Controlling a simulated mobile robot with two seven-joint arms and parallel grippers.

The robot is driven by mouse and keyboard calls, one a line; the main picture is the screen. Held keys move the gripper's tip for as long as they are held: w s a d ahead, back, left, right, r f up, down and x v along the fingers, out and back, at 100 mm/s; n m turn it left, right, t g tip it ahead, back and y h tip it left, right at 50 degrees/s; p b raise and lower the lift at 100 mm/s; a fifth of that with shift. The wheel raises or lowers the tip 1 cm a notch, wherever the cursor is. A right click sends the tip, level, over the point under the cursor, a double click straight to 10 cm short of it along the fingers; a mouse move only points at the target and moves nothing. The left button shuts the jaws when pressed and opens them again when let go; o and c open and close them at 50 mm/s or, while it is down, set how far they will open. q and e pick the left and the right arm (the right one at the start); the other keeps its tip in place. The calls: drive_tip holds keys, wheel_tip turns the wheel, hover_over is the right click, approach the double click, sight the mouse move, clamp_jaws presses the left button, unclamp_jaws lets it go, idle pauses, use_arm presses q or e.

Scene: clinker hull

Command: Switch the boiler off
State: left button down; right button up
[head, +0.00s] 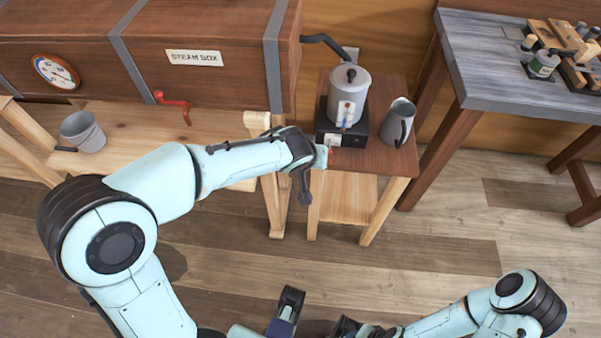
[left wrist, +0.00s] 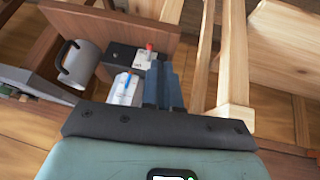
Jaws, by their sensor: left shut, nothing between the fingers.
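The boiler (head: 349,82) is a grey lidded cylinder on a black base (head: 358,130) on a small wooden table. A white switch plate (head: 333,139) is on the base's front; the left wrist view shows it with a red-tipped lever (left wrist: 150,47). I cannot tell its setting. A white strip with a blue mark (left wrist: 127,88) is on the boiler; the boiler's body is mostly hidden there. My left gripper (head: 322,157) is shut and empty; its fingers (left wrist: 163,72) appear close beside the switch plate, contact unclear. My right gripper (head: 288,302) is low at the bottom edge, partly cut off.
A grey jug (head: 398,123) stands right of the boiler. The wooden steam box (head: 200,35) is at the left, with a red handle (head: 174,102) below and a pipe (head: 325,42) toward the boiler. A bucket (head: 83,131) and a grey workbench (head: 490,70) flank the area.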

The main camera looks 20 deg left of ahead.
use_arm(q)
drive_tip(key=s+r, duration=0.5)
drive_tip(key=s, duration=0.3)
drive_tip(key=shift+s+d+r, duration=0.25)
drive_tip(key=shift+s+d, duration=0.05)
drive_tip(key=shift+d, duration=0.05)
drive_tip(key=shift+f, duration=0.1)
drive_tip(key=s+d+f+m+g+p, duration=0.2)
drive_tip(key=d+f+g+p, duration=0.15)
drive_tip(key=f, duration=0.85)
drive_tip(key=s+f+n+g+h+p, duration=0.1)
drive_tip(key=s+f+g+p, duration=0.1)
drive_tip(key=s+f, duration=0.7)
drive_tip(key=s+a+f+n+g+h+p, duration=0.1)
drive_tip(key=s+f+n+g+h+p, duration=0.1)
drive_tip(key=s+f, duration=0.6)
wheel_tip(320, 180, down, 5)
drive_tip(key=shift+s+a+r+p, duration=0.15)
drive_tip(key=shift+s+p, duration=0.2)
drive_tip(key=shift+p, duration=0.3)
